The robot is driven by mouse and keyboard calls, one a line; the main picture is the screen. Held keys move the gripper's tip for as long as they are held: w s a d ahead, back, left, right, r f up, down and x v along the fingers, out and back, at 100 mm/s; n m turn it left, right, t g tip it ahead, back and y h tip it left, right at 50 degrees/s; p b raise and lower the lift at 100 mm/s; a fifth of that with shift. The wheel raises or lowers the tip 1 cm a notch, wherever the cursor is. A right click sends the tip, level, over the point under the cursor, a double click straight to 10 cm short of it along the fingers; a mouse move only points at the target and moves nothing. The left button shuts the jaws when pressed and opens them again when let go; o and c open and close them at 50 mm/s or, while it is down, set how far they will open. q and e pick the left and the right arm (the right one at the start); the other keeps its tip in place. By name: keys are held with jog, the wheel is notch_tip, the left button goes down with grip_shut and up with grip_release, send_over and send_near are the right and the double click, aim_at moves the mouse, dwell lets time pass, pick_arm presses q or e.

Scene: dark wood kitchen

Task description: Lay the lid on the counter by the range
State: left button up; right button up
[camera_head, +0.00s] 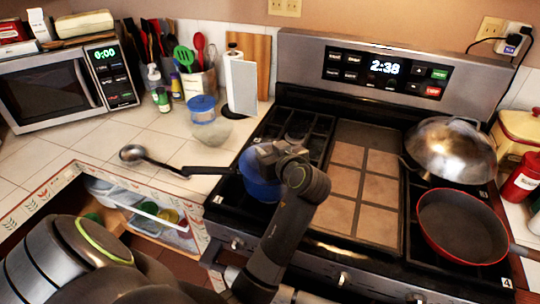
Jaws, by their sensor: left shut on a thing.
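My left gripper (268,153) is over the blue pot (260,187) on the front left of the range (228,212). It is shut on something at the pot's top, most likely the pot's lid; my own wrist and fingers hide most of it. I cannot tell whether the lid touches the pot's rim. The pot's dark handle (205,170) points left over the counter (150,140). A shiny domed metal cover (450,148) sits at the right rear of the range, apart from my gripper. My right gripper is not in view.
A ladle (134,153) lies on the counter left of the range. A red-rimmed pan (462,227) is at front right.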

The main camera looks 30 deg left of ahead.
aim_at(270, 150)
pick_arm(q)
notch_tip(270, 150, up, 9)
jog(key=shift+r+b, duration=0.1)
jog(key=shift+b, duration=0.25)
jog(key=shift+w+d+f+m+t+h, duration=0.25)
jog(key=shift+d+m+t+h, duration=0.3)
jog(key=shift+t, duration=0.15)
jog(key=s+d+r+m+t+h, duration=0.2)
jog(key=d+m+t+h, duration=0.3)
jog(key=d+m+h, duration=0.5)
jog(key=shift+s+d+r+t+h, duration=0.2)
jog(key=shift+d+t+h, duration=0.1)
jog(key=shift+d+h, duration=0.65)
jog(key=shift+d+f+m, duration=0.1)
jog(key=shift+m, duration=0.15)
